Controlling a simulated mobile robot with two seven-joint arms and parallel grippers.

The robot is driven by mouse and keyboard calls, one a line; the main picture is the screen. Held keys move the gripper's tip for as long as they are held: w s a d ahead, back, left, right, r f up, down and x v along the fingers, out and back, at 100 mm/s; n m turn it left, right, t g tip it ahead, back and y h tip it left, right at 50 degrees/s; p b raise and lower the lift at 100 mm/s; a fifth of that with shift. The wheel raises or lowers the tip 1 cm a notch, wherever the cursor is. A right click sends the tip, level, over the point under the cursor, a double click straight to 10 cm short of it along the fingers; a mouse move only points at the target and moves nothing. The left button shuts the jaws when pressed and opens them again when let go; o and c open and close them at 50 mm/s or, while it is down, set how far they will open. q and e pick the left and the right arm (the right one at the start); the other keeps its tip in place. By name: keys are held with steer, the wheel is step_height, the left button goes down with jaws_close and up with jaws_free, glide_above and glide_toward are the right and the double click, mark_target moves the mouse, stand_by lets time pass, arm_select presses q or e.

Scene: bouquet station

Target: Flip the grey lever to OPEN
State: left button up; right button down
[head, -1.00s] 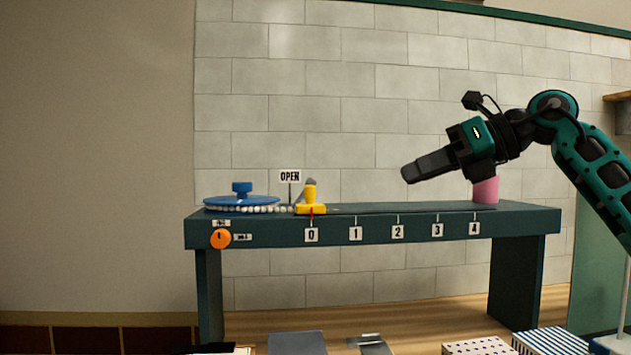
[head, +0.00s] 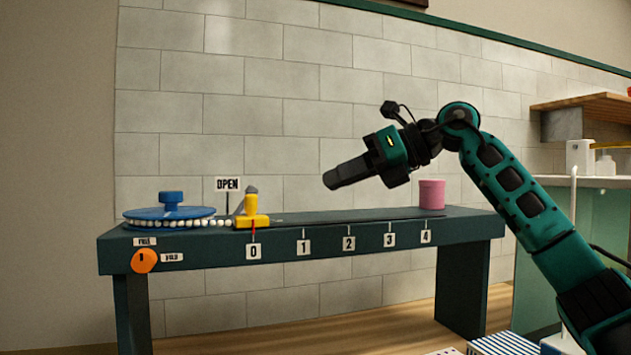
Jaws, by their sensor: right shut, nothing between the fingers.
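The grey lever (head: 250,190) shows only as a small grey tip behind the yellow slider (head: 250,212), near the left end of the dark green bench (head: 190,246). Most of the lever is hidden. The OPEN sign (head: 228,184) stands just to its left, and the lever tip is right of the sign. My right gripper (head: 328,181) is shut and empty. It hangs in the air above the bench, to the right of the lever and apart from it, pointing left and slightly down. My left gripper is out of view.
A blue disc with a knob (head: 170,213) and a white beaded rim sits on the bench's left end. An orange dial (head: 144,260) is on the front face. A pink canister (head: 431,194) stands at the right end. The scale labels run 0 to 4.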

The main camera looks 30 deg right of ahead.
glide_toward(242, 206)
step_height(242, 206, down, 2)
steer(key=shift+a+f, duration=0.1)
steer(key=shift+w+a+r, duration=0.25)
steer(key=shift+w+r, duration=0.05)
steer(key=shift+w, duration=0.25)
steer(key=shift+w+a+r, duration=0.25)
steer(key=shift+w+r, duration=0.05)
steer(key=shift+w, duration=0.2)
steer(key=shift+w+a+r, duration=0.1)
steer(key=shift+w, duration=0.15)
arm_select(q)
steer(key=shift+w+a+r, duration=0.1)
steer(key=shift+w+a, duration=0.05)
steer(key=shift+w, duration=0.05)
arm_select(e)
steer(key=shift+w+a, duration=0.1)
steer(key=shift+w, duration=0.15)
arm_select(q)
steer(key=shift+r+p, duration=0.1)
steer(key=shift+p, duration=0.25)
arm_select(e)
steer(key=shift+r, duration=0.1)
